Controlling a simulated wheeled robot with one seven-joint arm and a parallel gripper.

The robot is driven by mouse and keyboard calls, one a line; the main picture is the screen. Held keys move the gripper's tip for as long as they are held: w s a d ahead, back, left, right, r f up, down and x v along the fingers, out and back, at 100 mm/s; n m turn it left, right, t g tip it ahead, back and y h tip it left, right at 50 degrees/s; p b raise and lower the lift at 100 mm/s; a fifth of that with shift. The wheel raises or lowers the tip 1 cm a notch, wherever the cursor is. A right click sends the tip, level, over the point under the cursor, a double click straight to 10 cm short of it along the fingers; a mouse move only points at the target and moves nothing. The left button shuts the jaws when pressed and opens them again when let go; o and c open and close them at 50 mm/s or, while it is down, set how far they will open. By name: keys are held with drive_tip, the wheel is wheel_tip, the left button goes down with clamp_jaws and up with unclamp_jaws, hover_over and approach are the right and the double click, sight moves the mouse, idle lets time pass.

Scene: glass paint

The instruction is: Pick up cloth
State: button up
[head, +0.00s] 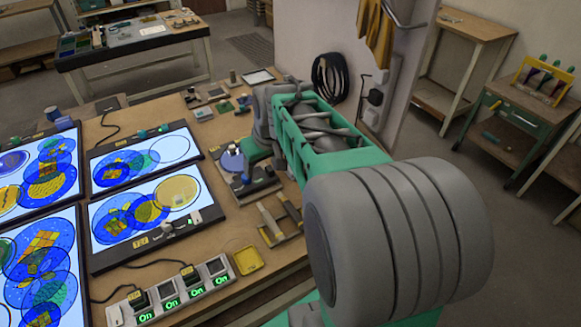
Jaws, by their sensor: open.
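Yellow cloth (374,42) hangs in folds at the upper right, by the wall panel; its top is cut off by the picture edge. A small flat yellow square (248,260) lies near the front edge of the worktable; I cannot tell whether it is a folded cloth or a shallow tray. My arm reaches from the lower right over the table's right side. My gripper (249,156) is at its far end, low over the small tools, open, with its fingertips hard to make out. It is apart from both yellow things. I see nothing held in it.
Lit panels (143,212) with coloured glass discs fill the table's left side. A power strip (170,299) with green displays lies at the front. Slim tools (271,224) lie right of the panels. A black cable coil (329,77) hangs on the wall.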

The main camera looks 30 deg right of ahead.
drive_tip(key=w+d+f, duration=0.2)
drive_tip(key=d+f, duration=0.2)
drive_tip(key=d, duration=0.3)
drive_tip(key=w+d+f, duration=0.2)
drive_tip(key=d+f, duration=0.1)
drive_tip(key=d, duration=0.5)
drive_tip(key=shift+t, duration=0.3)
drive_tip(key=p+x, duration=0.1)
drive_tip(key=x, duration=0.7)
drive_tip(key=shift+w+p, duration=0.1)
drive_tip(key=shift+p, duration=0.2)
drive_tip(key=c, duration=1)
